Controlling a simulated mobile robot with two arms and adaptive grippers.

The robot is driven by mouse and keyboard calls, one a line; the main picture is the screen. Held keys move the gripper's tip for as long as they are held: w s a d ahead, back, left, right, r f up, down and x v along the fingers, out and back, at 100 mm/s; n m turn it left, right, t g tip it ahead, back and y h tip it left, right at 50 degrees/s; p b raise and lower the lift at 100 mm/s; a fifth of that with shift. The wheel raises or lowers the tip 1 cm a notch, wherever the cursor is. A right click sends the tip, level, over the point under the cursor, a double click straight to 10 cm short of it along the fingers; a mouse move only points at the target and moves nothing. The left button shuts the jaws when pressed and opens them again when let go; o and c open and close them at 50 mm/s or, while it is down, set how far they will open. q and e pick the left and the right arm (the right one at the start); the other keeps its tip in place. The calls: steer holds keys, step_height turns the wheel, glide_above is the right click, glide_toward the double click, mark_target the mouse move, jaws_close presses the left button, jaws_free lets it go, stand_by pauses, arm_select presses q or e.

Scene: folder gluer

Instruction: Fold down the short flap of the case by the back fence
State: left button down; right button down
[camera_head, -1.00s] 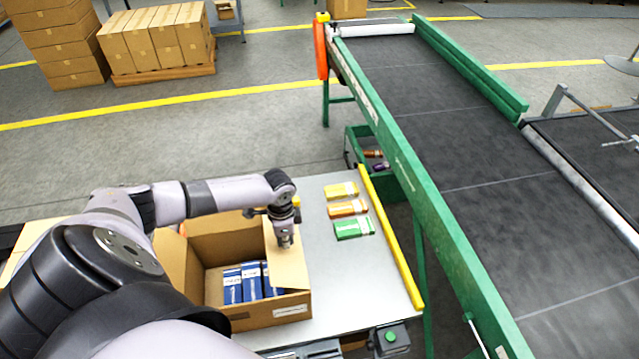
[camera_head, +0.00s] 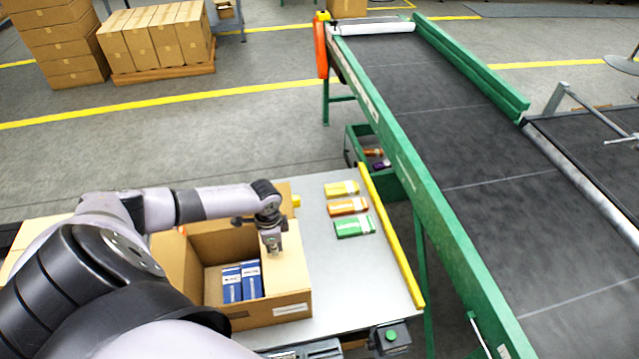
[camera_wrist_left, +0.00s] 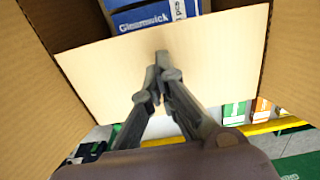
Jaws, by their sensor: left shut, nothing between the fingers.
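The open brown case (camera_head: 262,315) stands on the grey table with blue boxes (camera_head: 232,285) inside. Its flap on the right (camera_head: 285,268), facing the yellow fence (camera_head: 390,235), tilts inward over part of the opening. My left gripper (camera_head: 273,250) is shut and empty, with its tips at this flap's upper outer face. In the left wrist view, the flap (camera_wrist_left: 95,70) spans the middle behind the closed fingertips (camera_wrist_left: 161,62); a blue box (camera_wrist_left: 150,18) shows beyond its edge. Whether the tips touch the flap is hard to tell. My right gripper is not in view.
Yellow, orange and green packs (camera_head: 347,207) lie on the table (camera_head: 345,270) between the case and the fence. A green-framed conveyor (camera_head: 450,130) runs beyond the fence. A green bin (camera_head: 380,165) stands at the table's far end. Other case flaps stand open.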

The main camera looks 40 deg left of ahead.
arm_select(q)
steer(key=shift+r, duration=0.1)
step_height(320, 180, up, 4)
steer(key=shift+f+p, duration=0.25)
steer(key=shift+p, duration=0.65)
steer(key=shift+r, duration=2.75)
